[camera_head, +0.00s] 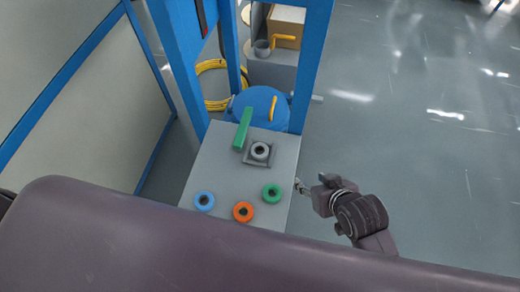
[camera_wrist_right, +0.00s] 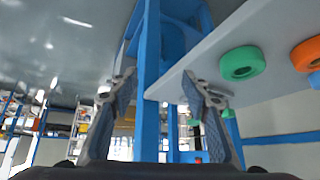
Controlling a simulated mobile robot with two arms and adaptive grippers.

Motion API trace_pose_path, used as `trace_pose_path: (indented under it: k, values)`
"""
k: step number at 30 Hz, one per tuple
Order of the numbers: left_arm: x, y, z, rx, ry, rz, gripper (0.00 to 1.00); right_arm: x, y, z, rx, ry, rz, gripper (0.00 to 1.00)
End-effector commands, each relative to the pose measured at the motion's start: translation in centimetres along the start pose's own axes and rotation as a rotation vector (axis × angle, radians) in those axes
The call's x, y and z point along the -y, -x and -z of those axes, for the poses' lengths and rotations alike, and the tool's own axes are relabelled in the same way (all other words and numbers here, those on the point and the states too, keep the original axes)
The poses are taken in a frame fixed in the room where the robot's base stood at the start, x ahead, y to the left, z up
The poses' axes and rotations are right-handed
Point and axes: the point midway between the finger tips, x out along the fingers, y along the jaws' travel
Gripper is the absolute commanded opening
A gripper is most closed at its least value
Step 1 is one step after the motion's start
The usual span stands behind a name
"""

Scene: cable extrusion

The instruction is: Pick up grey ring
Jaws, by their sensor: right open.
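The grey ring (camera_head: 260,150) sits on a square grey holder (camera_head: 249,161) towards the back of the grey table (camera_head: 228,175). My right gripper (camera_head: 302,187) is beside the table's right edge, to the right of the green ring (camera_head: 272,193) and apart from the grey ring. In the right wrist view its two fingers (camera_wrist_right: 160,88) are spread with nothing between them. The grey ring does not show clearly in that view. My left gripper is not in view.
A blue ring (camera_head: 204,201) and an orange ring (camera_head: 243,211) lie along the table's front. A green bar (camera_head: 242,129) lies behind the grey ring. Blue frame posts (camera_head: 311,65) rise at the table's back corners. The floor to the right is clear.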

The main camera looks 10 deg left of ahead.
Motion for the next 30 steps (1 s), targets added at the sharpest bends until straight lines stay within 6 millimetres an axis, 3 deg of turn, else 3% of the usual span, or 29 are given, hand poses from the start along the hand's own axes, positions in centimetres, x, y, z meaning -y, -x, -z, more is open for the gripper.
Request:
trace_pose_path:
  k: [1,3,9,16,30]
  values:
    - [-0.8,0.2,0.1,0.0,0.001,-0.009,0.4,1.3,1.3,2.5,-0.049,0.034,0.027,0.43]
    - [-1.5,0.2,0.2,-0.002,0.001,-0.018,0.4,3.0,1.2,4.3,-0.097,0.077,0.062,0.43]
    - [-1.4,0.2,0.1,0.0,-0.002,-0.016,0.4,6.7,-0.6,7.1,-0.193,0.178,0.147,0.43]
    - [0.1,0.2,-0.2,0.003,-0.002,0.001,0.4,8.8,-2.2,8.0,-0.246,0.245,0.205,0.43]
    - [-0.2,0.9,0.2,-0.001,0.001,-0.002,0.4,9.9,-5.7,8.8,-0.251,0.25,0.211,0.43]
